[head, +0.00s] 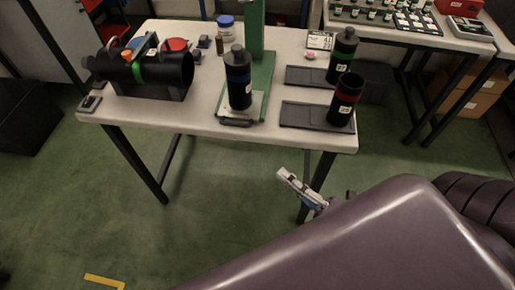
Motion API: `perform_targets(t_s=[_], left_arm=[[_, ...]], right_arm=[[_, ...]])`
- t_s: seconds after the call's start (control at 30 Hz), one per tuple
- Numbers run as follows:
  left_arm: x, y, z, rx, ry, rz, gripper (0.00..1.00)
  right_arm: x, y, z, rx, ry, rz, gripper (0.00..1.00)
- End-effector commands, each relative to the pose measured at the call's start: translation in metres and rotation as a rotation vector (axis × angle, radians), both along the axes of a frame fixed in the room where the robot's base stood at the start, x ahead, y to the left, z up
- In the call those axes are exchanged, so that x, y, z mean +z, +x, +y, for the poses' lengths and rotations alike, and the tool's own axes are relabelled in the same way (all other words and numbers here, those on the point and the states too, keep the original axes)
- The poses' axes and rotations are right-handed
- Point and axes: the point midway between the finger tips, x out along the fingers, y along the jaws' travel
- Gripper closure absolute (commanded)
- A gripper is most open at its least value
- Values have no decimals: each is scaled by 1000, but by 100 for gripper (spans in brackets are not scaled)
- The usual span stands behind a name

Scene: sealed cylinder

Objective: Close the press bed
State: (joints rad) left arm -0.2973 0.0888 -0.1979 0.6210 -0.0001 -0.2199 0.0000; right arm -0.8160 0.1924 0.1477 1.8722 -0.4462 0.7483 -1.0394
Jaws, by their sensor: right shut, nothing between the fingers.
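The press has a green column (255,45) and a green base on the white table. Its light grey bed (257,108) lies at the front of the base, close to the table's front edge, with a dark handle (236,122) along its front. A black cylinder with a blue band (238,80) stands upright on the bed. My right gripper (283,176) is shut and empty, below and in front of the table edge, to the right of the bed and apart from it. My left gripper is out of view.
Open green floor (220,210) lies before the table.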

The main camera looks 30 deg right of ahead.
Motion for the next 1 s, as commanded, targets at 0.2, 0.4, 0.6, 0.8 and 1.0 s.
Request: perform_targets(t_s=[0.2, 0.4, 0.6, 0.8, 1.0], left_arm=[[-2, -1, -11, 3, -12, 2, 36], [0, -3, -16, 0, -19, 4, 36], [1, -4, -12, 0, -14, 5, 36], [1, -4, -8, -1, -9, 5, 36], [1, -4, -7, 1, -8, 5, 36]], right_arm=[[16, 7, 8, 20, -35, -50, 100], [22, 41, 23, 20, -33, -50, 100], [27, 81, 39, 19, -32, -48, 100], [32, 111, 34, 19, -34, -45, 100], [33, 124, 28, 18, -32, -42, 100]])
